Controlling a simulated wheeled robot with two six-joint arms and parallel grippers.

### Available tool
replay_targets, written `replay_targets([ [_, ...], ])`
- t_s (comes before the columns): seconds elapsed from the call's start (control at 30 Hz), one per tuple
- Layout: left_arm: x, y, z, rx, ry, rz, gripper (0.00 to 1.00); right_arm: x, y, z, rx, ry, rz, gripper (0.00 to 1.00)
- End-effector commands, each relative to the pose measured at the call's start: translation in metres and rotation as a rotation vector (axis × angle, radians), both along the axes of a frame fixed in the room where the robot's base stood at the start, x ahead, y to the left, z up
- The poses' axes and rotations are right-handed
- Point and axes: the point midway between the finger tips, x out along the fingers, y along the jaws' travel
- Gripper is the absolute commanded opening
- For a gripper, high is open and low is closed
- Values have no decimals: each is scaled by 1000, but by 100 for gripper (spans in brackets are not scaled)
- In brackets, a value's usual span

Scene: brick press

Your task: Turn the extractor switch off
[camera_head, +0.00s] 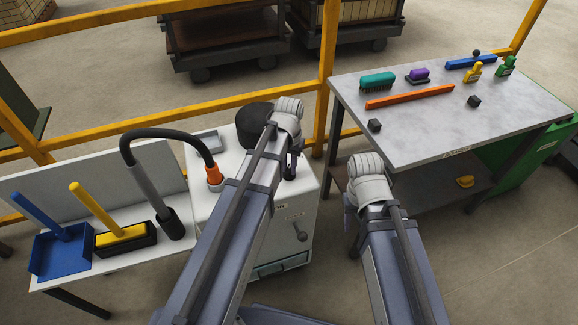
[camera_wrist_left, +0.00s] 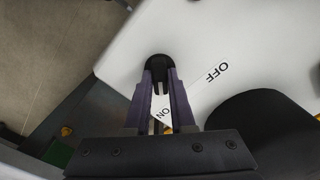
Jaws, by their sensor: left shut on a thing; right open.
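The extractor is a white cabinet (camera_head: 308,208) with a black round cap (camera_head: 254,122) and a hose joined by an orange collar (camera_head: 214,174). In the left wrist view, the black switch (camera_wrist_left: 158,63) sits on its white top panel (camera_wrist_left: 200,35). My left gripper (camera_wrist_left: 160,82) is shut on the switch, its fingers on either side. The "ON" label (camera_wrist_left: 165,115) lies beside the fingers, and "OFF" (camera_wrist_left: 216,73) is to the right. The fingers hide part of the switch. In the head view my left gripper (camera_head: 291,166) is over the cabinet's right side. My right gripper (camera_head: 348,213) is open and empty.
A white side table (camera_head: 110,262) at left holds a blue dustpan (camera_head: 62,252), a yellow-handled brush (camera_head: 125,238) and the hose nozzle (camera_head: 170,222). A grey workbench (camera_head: 440,125) at right carries brushes and small parts. A yellow railing (camera_head: 150,110) runs behind.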

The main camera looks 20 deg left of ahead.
Motion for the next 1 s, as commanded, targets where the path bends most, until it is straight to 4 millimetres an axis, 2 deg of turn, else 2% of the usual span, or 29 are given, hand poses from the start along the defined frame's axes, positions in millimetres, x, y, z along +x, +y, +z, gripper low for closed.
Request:
replay_targets([
  [1.0,0,0,0,0,0,924,0,0,0,0,0,0,0,50],
])
